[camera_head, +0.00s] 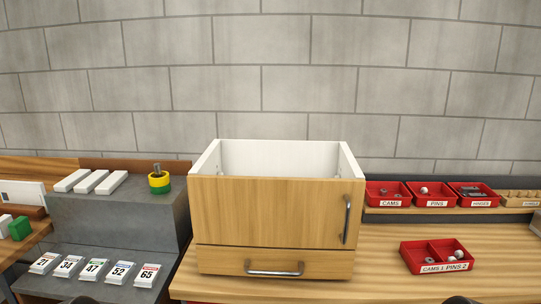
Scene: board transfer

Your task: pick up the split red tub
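The split red tub (437,268) sits on the wooden table at the lower right. It is a low open tray with a divider, and its front label reads "CAMS 1 PINS 2". Small grey parts lie in its left compartment, and small light and grey parts lie in its right one. Only dark slivers, seemingly of my own arms, show at the bottom edge, one at lower left and one below the tub. The fingers of both grippers are out of view.
A wooden cabinet (270,217) with an open white top stands in the centre. Red bins labelled CAMS (391,203), PINS (436,203) and one more (481,202) sit on a shelf behind the tub. Grey steps (120,218) with numbered blocks stand left. Bare tabletop surrounds the tub.

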